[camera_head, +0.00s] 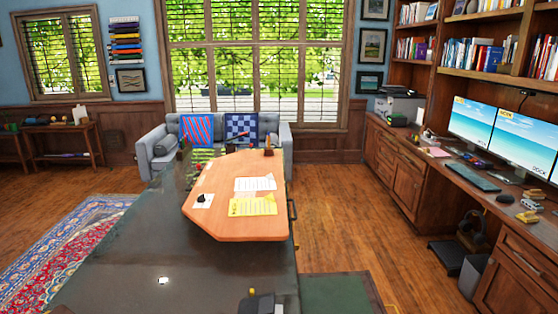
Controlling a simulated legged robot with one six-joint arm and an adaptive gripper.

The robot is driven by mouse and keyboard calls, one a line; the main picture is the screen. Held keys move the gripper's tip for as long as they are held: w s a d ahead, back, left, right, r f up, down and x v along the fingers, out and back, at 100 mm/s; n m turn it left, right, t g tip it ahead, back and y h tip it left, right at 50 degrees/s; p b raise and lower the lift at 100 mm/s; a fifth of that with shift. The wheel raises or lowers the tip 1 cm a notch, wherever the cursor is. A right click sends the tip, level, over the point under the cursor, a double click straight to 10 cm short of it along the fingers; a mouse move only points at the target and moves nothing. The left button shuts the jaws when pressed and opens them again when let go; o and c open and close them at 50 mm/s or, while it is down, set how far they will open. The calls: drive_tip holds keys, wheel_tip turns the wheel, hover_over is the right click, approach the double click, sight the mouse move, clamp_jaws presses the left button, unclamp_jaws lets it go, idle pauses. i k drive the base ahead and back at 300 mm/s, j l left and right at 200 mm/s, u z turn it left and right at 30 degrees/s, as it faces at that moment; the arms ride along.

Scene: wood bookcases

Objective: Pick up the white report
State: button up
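A white sheet with printed lines (262,184), which looks like the white report, lies flat on the light wooden desktop (220,225). A yellow sheet with writing (255,207) lies just nearer to me than the white one. A smaller white paper (199,204) with a small dark thing on it lies to the left. I cannot make out my gripper in this view. A dark thing with a yellow tip (259,303) shows at the bottom edge, too cut off to identify.
The dark glossy desk surface (120,265) fills the lower left. Bare wood floor (335,220) runs between this desk and the right-hand cabinets (400,180). Two monitors (483,124) stand on the right counter. A grey sofa (158,148) is beyond the desk, and a patterned rug (60,245) lies left.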

sight(267, 183)
drive_tip(key=l+u, duration=0.3)
drive_tip(key=l, duration=0.65)
drive_tip(key=i+l+u, duration=0.15)
drive_tip(key=l+u, duration=0.15)
drive_tip(key=l, duration=0.5)
drive_tip(key=l+u, duration=0.35)
drive_tip(key=l, duration=0.45)
drive_tip(key=k+l, duration=0.1)
drive_tip(key=k, duration=0.25)
drive_tip(key=i+l+u, duration=0.1)
drive_tip(key=i+l, duration=0.25)
drive_tip(key=i, duration=0.4)
drive_tip(key=i+l, duration=0.4)
drive_tip(key=i, duration=0.3)
drive_tip(key=i+l+u, duration=0.15)
drive_tip(key=i+l, duration=0.25)
drive_tip(key=i, duration=0.35)
drive_tip(key=i+l, duration=0.5)
drive_tip(key=i, duration=0.2)
drive_tip(key=i+l+u, duration=0.15)
drive_tip(key=i+l, duration=0.3)
drive_tip(key=i, duration=0.25)
